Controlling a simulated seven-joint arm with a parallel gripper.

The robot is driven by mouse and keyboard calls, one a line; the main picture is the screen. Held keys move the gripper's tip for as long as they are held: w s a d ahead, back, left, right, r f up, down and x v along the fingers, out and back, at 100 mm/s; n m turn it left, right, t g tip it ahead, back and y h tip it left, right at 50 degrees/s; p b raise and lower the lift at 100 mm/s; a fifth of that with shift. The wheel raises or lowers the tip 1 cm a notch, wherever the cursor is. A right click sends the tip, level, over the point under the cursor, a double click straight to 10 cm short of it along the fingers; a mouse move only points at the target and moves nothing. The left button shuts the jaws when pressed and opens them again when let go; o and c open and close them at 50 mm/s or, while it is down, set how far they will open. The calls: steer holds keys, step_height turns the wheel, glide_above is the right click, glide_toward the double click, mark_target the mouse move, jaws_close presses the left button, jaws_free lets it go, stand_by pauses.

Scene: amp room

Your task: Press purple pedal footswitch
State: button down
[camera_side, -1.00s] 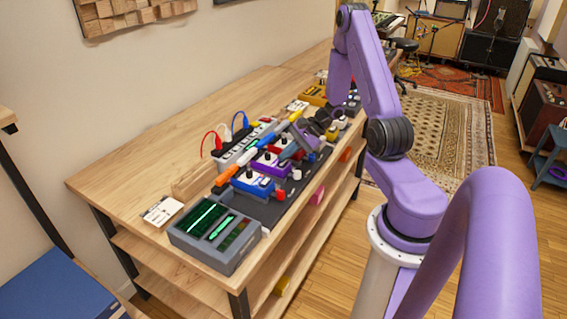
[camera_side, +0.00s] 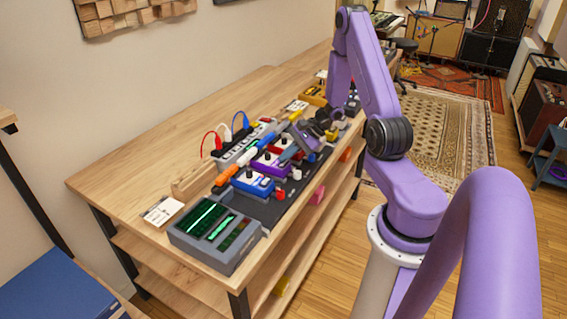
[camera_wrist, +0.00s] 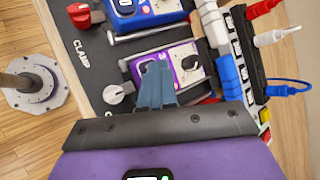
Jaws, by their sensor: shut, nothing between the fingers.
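The purple pedal (camera_side: 268,163) sits on the dark pedal board, just beyond the blue pedal. In the wrist view the purple pedal (camera_wrist: 188,62) has a pale top panel and a dark knob. My gripper (camera_wrist: 155,68) is shut and empty, its blue-grey fingers over the pedal's left part, covering some of it. I cannot tell if the tips touch the pedal. A round pale cap (camera_wrist: 115,94) lies just left of the pedal's end. The footswitch cannot be clearly made out. In the side view my gripper's tips are small and hard to separate from the pedals.
The blue pedal (camera_wrist: 145,12) and a red cap (camera_wrist: 84,15) are close by. A power strip (camera_side: 235,150) with plugs and cables runs behind the pedals. A grey box with green screens (camera_side: 216,232) stands at the near table end.

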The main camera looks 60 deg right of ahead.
mark_target(287, 163)
steer(key=shift+r, duration=0.8)
steer(key=shift+r, duration=2.5)
